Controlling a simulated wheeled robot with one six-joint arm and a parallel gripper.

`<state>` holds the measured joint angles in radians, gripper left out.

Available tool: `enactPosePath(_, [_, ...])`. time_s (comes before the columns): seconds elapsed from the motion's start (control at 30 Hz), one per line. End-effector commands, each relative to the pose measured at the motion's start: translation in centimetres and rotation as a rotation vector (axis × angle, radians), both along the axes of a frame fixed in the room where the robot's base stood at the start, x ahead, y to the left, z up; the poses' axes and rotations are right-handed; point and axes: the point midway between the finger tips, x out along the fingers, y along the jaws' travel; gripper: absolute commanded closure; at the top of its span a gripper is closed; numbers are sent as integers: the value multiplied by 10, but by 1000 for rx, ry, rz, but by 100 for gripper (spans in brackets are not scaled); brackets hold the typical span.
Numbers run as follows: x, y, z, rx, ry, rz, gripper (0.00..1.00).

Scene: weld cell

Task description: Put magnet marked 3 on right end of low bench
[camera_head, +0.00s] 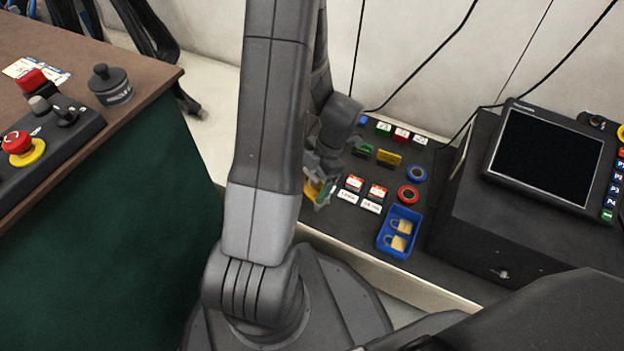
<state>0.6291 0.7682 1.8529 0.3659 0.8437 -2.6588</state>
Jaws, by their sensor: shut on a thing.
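My gripper (322,172) is partly hidden behind my arm, over the left part of a low dark bench (335,228). It is shut on a small yellow and orange thing (312,189), mostly hidden; I cannot read any mark on it or tell for sure that it is the magnet. A green block (362,151) and a yellow block (388,157) sit on the bench, right of the gripper. Two red and white pieces (377,190) lie nearer, with white labels (371,206) in front of them. No number 3 is readable.
A blue tray (383,243) holding padlocks, a blue ring (416,174) and a red ring (408,195) occupy the bench's right side. A dark box with a screen (545,155) stands right of them. A brown-topped table (140,75) is at left. Cables hang behind.

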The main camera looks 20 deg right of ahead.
Motion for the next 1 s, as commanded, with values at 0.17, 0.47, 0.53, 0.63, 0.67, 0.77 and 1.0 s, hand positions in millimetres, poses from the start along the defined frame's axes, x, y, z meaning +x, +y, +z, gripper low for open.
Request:
enactPosePath(0.17, [0, 0, -19, 0, 0, 0, 82])
enactPosePath(0.47, [0, 0, -52, 0, 1, -2, 82])
enactPosePath(0.53, [0, 0, -55, 0, -1, -1, 82])
enactPosePath(0.63, [0, 0, -54, -1, -1, -1, 82])
enactPosePath(0.67, [0, 0, -54, -1, -1, 0, 82])
enactPosePath(0.77, [0, 0, -54, -1, -1, 0, 82])
enactPosePath(1.0, [0, 0, -56, -1, -1, -1, 1])
